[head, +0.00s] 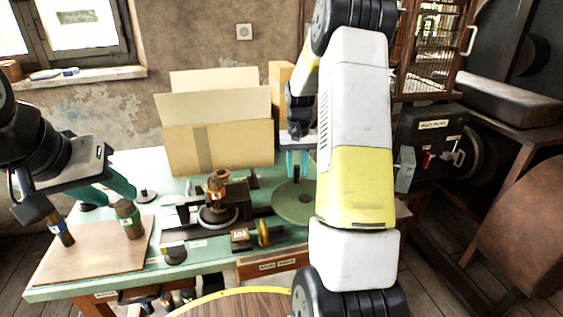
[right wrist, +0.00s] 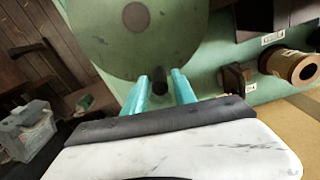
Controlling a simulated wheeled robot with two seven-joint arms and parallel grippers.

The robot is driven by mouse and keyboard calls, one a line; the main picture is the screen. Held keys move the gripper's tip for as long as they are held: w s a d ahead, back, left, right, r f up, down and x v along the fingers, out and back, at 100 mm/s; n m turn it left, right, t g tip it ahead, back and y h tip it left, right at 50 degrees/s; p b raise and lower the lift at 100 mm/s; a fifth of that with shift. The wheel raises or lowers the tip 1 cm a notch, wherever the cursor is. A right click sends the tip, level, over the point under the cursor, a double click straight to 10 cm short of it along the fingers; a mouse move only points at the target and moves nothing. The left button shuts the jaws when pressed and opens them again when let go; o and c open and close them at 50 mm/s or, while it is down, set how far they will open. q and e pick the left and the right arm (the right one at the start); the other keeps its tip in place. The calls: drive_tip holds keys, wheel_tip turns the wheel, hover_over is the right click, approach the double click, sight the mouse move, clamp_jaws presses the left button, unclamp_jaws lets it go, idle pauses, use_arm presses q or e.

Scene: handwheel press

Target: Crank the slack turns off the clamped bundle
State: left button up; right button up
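The handwheel is a flat green disc (head: 297,203) on the green bench, right of the small press (head: 225,203). It fills the top of the right wrist view (right wrist: 120,40), with a dark upright handle (right wrist: 160,80) near its rim. My right gripper (right wrist: 160,76) has its teal fingers on either side of this handle, with a narrow gap seeming to show at each side. In the head view my right arm hides part of the wheel. My left gripper (head: 112,192) is at the far left, its teal fingers apart, over the wooden board. I cannot make out the clamped bundle clearly.
A wooden board (head: 90,262) at the bench's left bears a green-and-brown cylinder (head: 130,220) and a dark blue-labelled one (head: 62,232). An open cardboard box (head: 230,148) stands at the back. A brass-coloured spool (head: 264,233) is at the front edge.

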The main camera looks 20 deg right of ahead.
clamp_jaws()
idle(1.2)
